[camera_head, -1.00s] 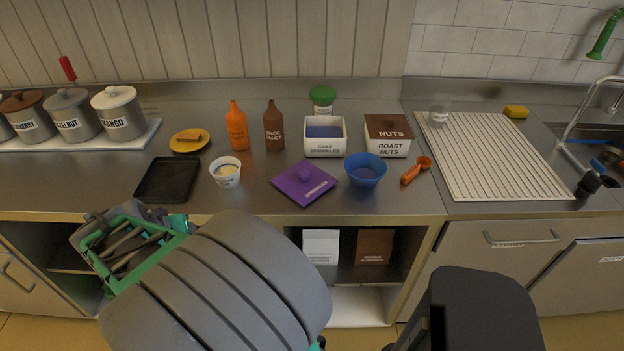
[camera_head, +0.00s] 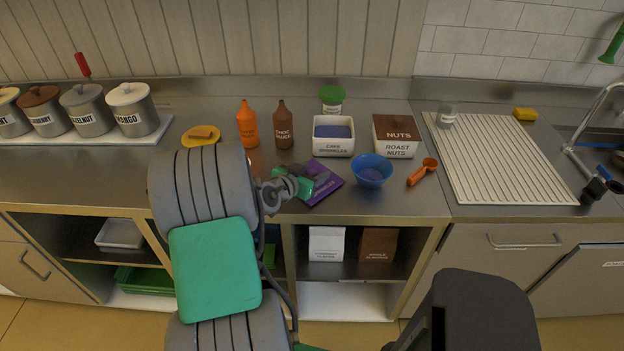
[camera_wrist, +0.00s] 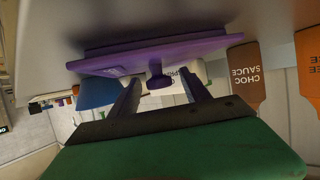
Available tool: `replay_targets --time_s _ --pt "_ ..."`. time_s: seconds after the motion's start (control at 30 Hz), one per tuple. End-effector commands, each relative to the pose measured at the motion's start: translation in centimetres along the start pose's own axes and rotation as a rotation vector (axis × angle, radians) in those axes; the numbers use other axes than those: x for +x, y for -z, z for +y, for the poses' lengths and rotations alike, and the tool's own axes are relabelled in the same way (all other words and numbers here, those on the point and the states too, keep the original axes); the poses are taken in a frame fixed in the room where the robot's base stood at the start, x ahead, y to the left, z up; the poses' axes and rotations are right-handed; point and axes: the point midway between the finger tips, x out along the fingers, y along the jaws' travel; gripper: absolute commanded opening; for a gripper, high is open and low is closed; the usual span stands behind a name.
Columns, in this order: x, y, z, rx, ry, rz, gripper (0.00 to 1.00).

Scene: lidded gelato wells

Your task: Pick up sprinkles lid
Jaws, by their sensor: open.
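The purple lid (camera_head: 327,181) lies on the steel counter in front of the open white cake sprinkles tub (camera_head: 333,147). Part of it is hidden behind my gripper in the head view. In the wrist view, which looks upside down, the lid (camera_wrist: 150,52) spans the frame and its round knob (camera_wrist: 160,82) shows near the gap between my fingertips. My gripper (camera_head: 303,184) is at the lid's left side. In the wrist view my gripper (camera_wrist: 158,88) has its two fingers apart, one on each side of the knob. I cannot tell whether they touch it.
A blue bowl (camera_head: 370,172) stands close to the lid's right, with an orange scoop (camera_head: 422,172) beyond. Orange (camera_head: 247,125) and brown (camera_head: 283,125) sauce bottles stand behind. A roast nuts tub (camera_head: 396,148) is right of the sprinkles tub. The ribbed drainboard (camera_head: 495,165) is mostly clear.

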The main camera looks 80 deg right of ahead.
Motion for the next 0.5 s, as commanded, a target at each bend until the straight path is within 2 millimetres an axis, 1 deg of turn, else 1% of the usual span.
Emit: replay_targets --time_s 0.07,0.5 --pt "-0.02 -0.03 -0.02 0.000 0.000 0.000 0.55" --pt "-0.07 -0.03 -0.02 -0.001 0.000 -0.001 0.20"
